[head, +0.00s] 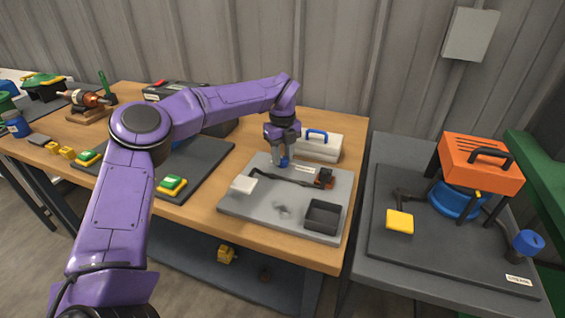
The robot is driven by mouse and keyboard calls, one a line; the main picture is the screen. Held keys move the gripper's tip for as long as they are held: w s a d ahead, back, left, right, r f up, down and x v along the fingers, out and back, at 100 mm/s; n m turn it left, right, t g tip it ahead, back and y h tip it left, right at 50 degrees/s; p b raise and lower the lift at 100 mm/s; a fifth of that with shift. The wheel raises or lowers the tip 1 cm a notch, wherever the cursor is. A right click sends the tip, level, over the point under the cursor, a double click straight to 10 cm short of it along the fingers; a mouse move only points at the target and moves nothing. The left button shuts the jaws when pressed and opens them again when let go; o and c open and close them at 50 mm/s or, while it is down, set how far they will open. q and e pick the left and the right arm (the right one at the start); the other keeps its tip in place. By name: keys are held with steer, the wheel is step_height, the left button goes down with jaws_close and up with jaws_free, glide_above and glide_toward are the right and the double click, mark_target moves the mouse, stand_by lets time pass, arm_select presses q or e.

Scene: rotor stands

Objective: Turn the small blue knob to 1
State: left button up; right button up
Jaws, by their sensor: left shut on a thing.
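The small blue knob (284,162) stands near the back of a grey board (240,207) on the wooden bench. My left gripper (283,158) points down at it from above and is shut on it. The fingers hide most of the knob, and its marks and pointer are too small or covered to read. My right gripper is not in view.
The grey board also carries a white pad (243,184), a dark bar, an orange-brown part (324,178) and an open dark tray (323,216). A white case with a blue handle (319,145) stands just behind. At right, another board holds an orange housing (480,160) and a blue cylinder (528,242).

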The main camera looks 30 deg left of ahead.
mark_target(282, 158)
arm_select(q)
steer(key=n+b, duration=0.5)
steer(key=shift+f, duration=0.3)
steer(key=shift+r+n+b, duration=0.2)
steer(key=shift+n+b, duration=0.9)
steer(key=shift+n, duration=0.3)
steer(key=o, duration=1)
steer(key=shift+o, duration=0.2)
step_height(282, 158, up, 11)
steer(key=p, duration=0.2)
steer(key=shift+f, duration=0.2)
